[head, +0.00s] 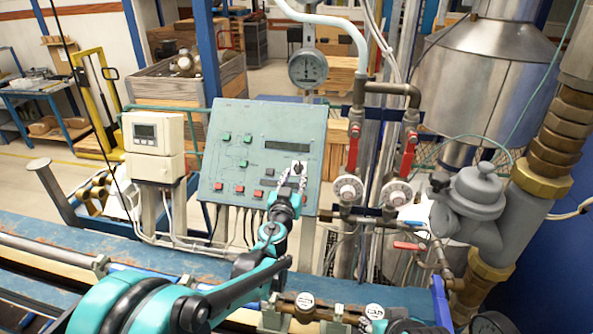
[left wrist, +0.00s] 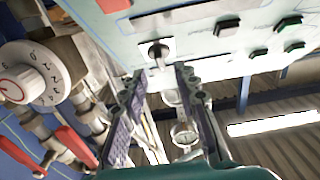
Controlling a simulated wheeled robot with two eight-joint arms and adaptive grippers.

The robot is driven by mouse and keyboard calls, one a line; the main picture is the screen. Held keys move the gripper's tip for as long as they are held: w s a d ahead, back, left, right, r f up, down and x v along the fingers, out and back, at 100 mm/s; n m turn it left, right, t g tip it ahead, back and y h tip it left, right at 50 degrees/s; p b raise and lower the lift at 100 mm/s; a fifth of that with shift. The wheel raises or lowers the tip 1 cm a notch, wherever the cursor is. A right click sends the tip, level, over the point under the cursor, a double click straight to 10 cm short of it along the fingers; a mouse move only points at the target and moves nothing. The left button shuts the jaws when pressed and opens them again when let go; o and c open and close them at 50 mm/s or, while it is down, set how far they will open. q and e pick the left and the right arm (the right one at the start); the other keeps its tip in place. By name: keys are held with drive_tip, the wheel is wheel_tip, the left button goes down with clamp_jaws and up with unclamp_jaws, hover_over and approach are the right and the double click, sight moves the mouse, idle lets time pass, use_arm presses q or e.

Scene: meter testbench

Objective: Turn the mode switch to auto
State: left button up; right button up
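The mode switch (head: 298,168) is a small dark knob on a white plate, low on the right side of the grey-green control panel (head: 230,120). In the left wrist view the switch (left wrist: 157,52) shows near the top middle, with its plate around it. My left gripper (head: 293,181) is at the panel front, just below the switch. In the left wrist view the left gripper's fingers (left wrist: 160,73) are apart, with their tips just short of the knob, one to each side. Nothing is between them. I cannot make out which setting the knob points to. My right gripper does not show.
Red and green buttons (head: 240,189) and a dark display (head: 287,146) are on the panel. Pipes with red levers (head: 353,148) and white numbered dials (head: 348,189) stand close to the right. A white meter box (head: 153,133) stands left of the panel.

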sight(298, 167)
use_arm(q)
drive_tip(key=w, duration=0.2)
drive_tip(key=shift+w+d+f, duration=0.1)
drive_tip(key=shift+w+d, duration=0.15)
drive_tip(key=shift+w, duration=0.15)
drive_tip(key=shift+w+d, duration=0.1)
drive_tip(key=shift+w, duration=0.25)
clamp_jaws()
drive_tip(key=shift+m+h, duration=0.6)
drive_tip(key=shift+m, duration=0.2)
drive_tip(key=m+h, duration=0.1)
drive_tip(key=m, duration=0.1)
drive_tip(key=m+g+h, duration=0.1)
drive_tip(key=shift+w+a+m+g+h+b, duration=0.1)
drive_tip(key=shift+a+m+g+h+b, duration=0.2)
drive_tip(key=shift+a+m, duration=0.1)
drive_tip(key=shift+w+r+m+g+h+p, duration=0.15)
drive_tip(key=shift+m+g+h, duration=0.4)
drive_tip(key=shift+m, duration=0.6)
drive_tip(key=shift+s+m+g+h+p, duration=0.1)
drive_tip(key=shift+m+g+h, duration=0.5)
drive_tip(key=shift+m, duration=0.5)
drive_tip(key=shift+w+r+m+g+h+p, duration=0.15)
drive_tip(key=shift+m+g+h, duration=0.4)
drive_tip(key=shift+m, duration=0.6)
drive_tip(key=shift+s, duration=0.1)
